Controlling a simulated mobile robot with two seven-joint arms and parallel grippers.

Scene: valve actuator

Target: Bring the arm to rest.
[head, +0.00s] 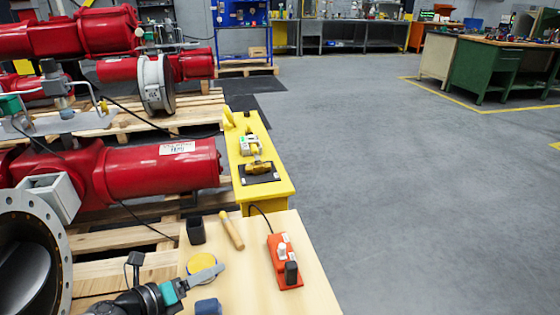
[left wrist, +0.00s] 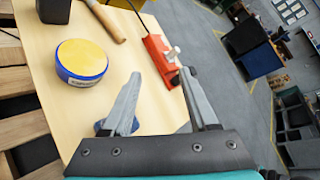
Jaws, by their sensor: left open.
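My left gripper (head: 212,273) is over the light wooden table at the bottom of the head view. Its grey fingers stand apart in the left wrist view (left wrist: 162,80), with nothing held between them. A yellow-topped blue round tin (head: 201,263) lies beside the fingers; it also shows in the left wrist view (left wrist: 81,62). An orange power strip (head: 284,262) with plugs lies to the right, apart from the fingers in the head view. A blue object (head: 208,306) sits near the fingers, partly cut off. My right gripper is out of view.
Red valve actuators (head: 150,170) on pallets fill the left. Open grey floor (head: 400,200) lies right.

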